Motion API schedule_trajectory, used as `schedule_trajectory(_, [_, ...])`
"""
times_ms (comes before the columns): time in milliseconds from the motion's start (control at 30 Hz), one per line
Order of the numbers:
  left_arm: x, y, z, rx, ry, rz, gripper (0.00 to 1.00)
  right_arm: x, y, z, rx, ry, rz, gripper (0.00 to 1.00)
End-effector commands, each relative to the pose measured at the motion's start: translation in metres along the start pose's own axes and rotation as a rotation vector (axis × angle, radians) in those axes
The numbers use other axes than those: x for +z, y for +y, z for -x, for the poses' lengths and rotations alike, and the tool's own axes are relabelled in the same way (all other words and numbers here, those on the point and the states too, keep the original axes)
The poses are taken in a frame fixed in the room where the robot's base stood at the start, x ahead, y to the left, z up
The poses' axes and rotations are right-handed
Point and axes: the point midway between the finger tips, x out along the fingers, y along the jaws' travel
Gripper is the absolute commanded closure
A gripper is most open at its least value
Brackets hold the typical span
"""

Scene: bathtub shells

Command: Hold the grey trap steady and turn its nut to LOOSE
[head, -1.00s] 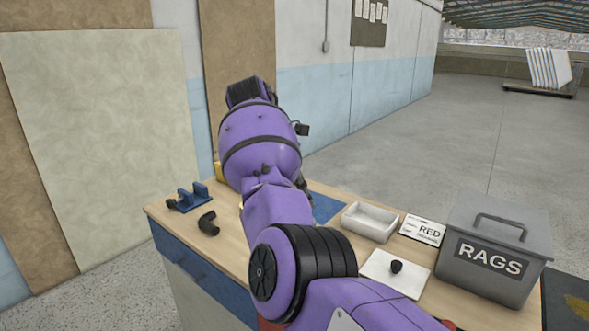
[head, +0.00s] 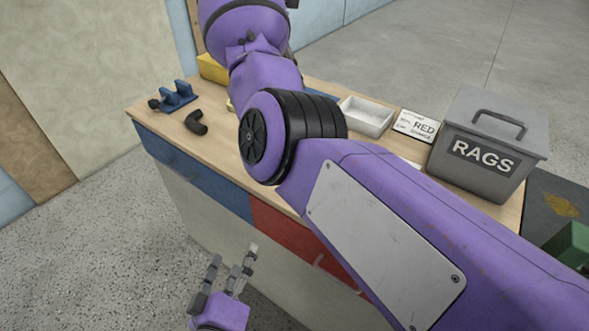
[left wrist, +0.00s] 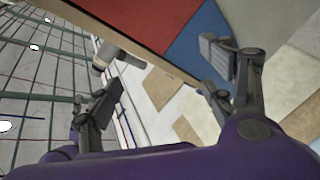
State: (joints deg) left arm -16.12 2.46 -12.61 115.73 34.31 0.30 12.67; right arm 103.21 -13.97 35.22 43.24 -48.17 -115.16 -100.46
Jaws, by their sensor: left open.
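I cannot pick out a grey trap or its nut with certainty. A dark, bent pipe piece (head: 196,122) lies on the left part of the bench, beside a blue holder (head: 178,96) with a small dark part at its left end. My left gripper (head: 234,256) is open and empty, low in front of the bench and below its top. In the left wrist view its fingers (left wrist: 163,64) are spread, with the blue and red bench front beyond them. My right arm crosses over the bench from the right, and its gripper is out of view. The arm hides the bench's middle.
The wooden bench top (head: 148,111) also holds a yellow item (head: 212,68), a white tray (head: 366,116), a card reading RED (head: 416,125) and a grey RAGS box (head: 485,150). A green object (head: 570,245) is at the right edge. The floor before the bench is clear.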

Motion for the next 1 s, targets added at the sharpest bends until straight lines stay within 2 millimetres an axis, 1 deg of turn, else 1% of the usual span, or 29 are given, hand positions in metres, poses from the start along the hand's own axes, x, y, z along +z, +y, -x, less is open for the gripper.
schedule_trajectory(33, [-0.017,0.024,-0.016,0.055,0.058,0.102,0.26,0.000,0.000,0.000,0.000,0.000,0.000,0.69])
schedule_trajectory(67, [-0.028,0.036,-0.024,0.087,0.092,0.174,0.26,0.000,0.000,0.000,0.000,0.000,0.000,0.69])
schedule_trajectory(100, [-0.042,0.053,-0.034,0.131,0.135,0.282,0.26,0.000,0.000,0.000,0.000,0.000,0.000,0.69])
schedule_trajectory(133, [-0.052,0.066,-0.042,0.164,0.166,0.374,0.26,0.000,0.000,0.000,0.000,0.000,0.000,0.69])
schedule_trajectory(200, [-0.071,0.087,-0.059,0.228,0.215,0.601,0.26,0.000,0.000,0.000,0.000,0.000,0.000,0.69])
schedule_trajectory(267, [-0.078,0.100,-0.074,0.268,0.232,0.803,0.26,0.000,0.000,0.000,0.000,0.000,0.000,0.69])
schedule_trajectory(300, [-0.079,0.106,-0.084,0.286,0.232,0.942,0.26,0.000,0.000,0.000,0.000,0.000,0.000,0.69])
schedule_trajectory(367, [-0.076,0.114,-0.101,0.302,0.220,1.151,0.26,0.000,0.000,0.000,0.000,0.000,0.000,0.69])
schedule_trajectory(400, [-0.071,0.118,-0.112,0.306,0.204,1.290,0.26,0.000,0.000,0.000,0.000,0.000,0.000,0.69])
schedule_trajectory(500, [-0.053,0.129,-0.138,0.296,0.157,1.615,0.26,0.000,0.000,0.000,0.000,0.000,0.000,0.69])
schedule_trajectory(600, [-0.034,0.139,-0.159,0.268,0.111,1.884,0.26,0.000,0.000,0.000,0.000,0.000,0.000,0.69])
schedule_trajectory(700, [-0.018,0.148,-0.174,0.233,0.078,2.083,0.26,0.000,0.000,0.000,0.000,0.000,0.000,0.69])
schedule_trajectory(833, [-0.006,0.155,-0.184,0.200,0.055,2.229,0.26,0.000,0.000,0.000,0.000,0.000,0.000,0.69])
schedule_trajectory(1000, [-0.003,0.158,-0.199,0.188,0.045,2.278,0.26,0.000,0.000,0.000,0.000,0.000,0.000,0.69])
